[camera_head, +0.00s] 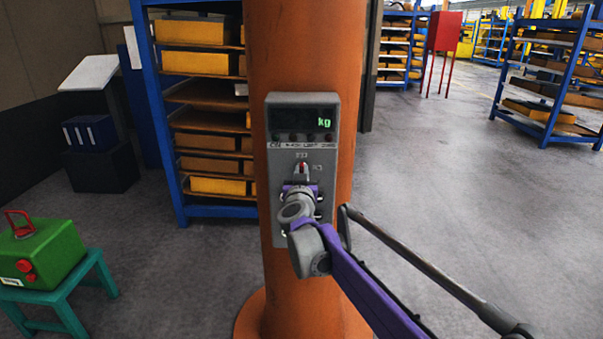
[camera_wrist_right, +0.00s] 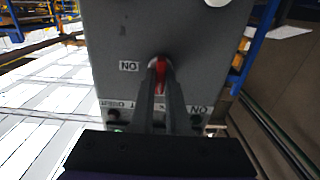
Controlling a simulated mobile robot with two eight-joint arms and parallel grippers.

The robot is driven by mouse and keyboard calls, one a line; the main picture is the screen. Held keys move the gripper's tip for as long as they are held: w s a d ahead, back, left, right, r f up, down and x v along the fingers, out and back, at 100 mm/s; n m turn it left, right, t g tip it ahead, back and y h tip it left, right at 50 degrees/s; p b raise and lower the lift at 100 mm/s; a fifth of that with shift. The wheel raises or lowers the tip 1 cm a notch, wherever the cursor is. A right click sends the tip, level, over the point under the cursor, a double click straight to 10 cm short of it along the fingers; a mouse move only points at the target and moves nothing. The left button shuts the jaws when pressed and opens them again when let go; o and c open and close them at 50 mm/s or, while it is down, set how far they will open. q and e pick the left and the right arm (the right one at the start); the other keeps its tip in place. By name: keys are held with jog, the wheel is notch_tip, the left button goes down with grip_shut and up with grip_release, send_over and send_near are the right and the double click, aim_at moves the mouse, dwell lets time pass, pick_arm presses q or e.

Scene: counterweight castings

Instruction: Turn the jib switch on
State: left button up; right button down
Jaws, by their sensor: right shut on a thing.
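A grey control box (camera_head: 283,155) is fixed to an orange column (camera_head: 265,30). Its dark display shows green "kg" lettering. A small red switch handle (camera_head: 301,167) is on the box front below the display, with small labels above and beside it. My right gripper (camera_head: 301,180) is at the box front from below. In the right wrist view its two fingers (camera_wrist_right: 160,82) are shut on the red switch handle (camera_wrist_right: 160,68), and a label reading "ON" is beside it. The fingers and wrist hide much of the lower panel. My left gripper is not in view.
A blue rack (camera_head: 160,130) with yellow and brown boxes stands behind the column. A green case (camera_head: 45,250) with a red handle sits on a teal stool (camera_head: 70,285) at left. The floor to the right is open, with more racks (camera_head: 555,75) far back.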

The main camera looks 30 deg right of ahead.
dwell(0.4)
jog(key=shift+s+d+f+m+p, duration=0.1)
jog(key=shift+m+p, duration=0.45)
jog(key=shift+m, duration=3.9)
jog(key=shift+d+f+m+p, duration=0.1)
jog(key=shift+m+p, duration=0.4)
jog(key=shift+m, duration=3.95)
jog(key=c, duration=0.9)
grip_release()
